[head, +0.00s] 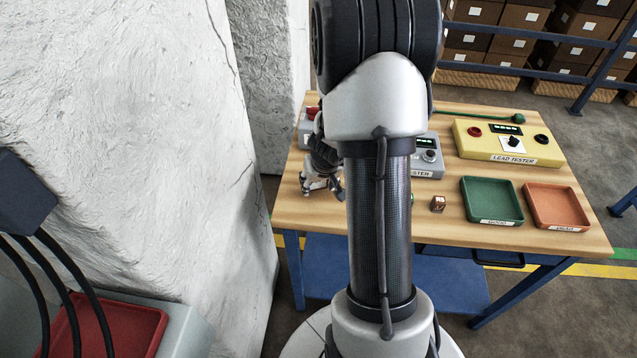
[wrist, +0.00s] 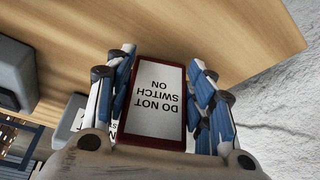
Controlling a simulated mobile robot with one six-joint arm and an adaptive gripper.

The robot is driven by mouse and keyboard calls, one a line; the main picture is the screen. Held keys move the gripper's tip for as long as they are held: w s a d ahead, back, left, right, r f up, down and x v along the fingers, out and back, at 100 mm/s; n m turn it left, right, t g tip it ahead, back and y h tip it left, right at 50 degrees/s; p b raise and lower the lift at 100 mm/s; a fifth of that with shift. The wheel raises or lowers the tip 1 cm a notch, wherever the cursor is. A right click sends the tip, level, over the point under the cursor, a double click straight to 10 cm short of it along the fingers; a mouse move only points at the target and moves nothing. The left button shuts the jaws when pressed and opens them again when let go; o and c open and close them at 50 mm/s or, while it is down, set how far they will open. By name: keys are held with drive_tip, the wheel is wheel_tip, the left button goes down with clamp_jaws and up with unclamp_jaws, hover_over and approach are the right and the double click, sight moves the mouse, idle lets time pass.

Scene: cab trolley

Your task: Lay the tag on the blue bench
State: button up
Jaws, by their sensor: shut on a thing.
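The tag (wrist: 157,92) is a flat plate with a dark red border and a white face reading "DO NOT SWITCH ON", upside down in the wrist view. My gripper (wrist: 161,75) is shut on it, with blue-and-white fingers on both sides. The bench has a wooden top (head: 465,234) and blue legs and frame. In the head view my gripper (head: 320,185) is over the left part of the top, near its left edge. The wood (wrist: 170,28) also shows behind the tag in the wrist view. My arm hides the middle of the bench, and the gap below the tag cannot be judged.
A yellow lead tester (head: 508,143), a grey tester (head: 428,165), a green tray (head: 492,200), an orange tray (head: 556,206) and a small brown block (head: 438,203) stand on the bench. A rough white wall (head: 150,120) rises close on the left. Bare wood lies along the front edge.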

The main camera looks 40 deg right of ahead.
drive_tip(key=shift+f, duration=0.2)
drive_tip(key=o, duration=1)
drive_tip(key=shift+o, duration=0.2)
drive_tip(key=shift+r, duration=0.15)
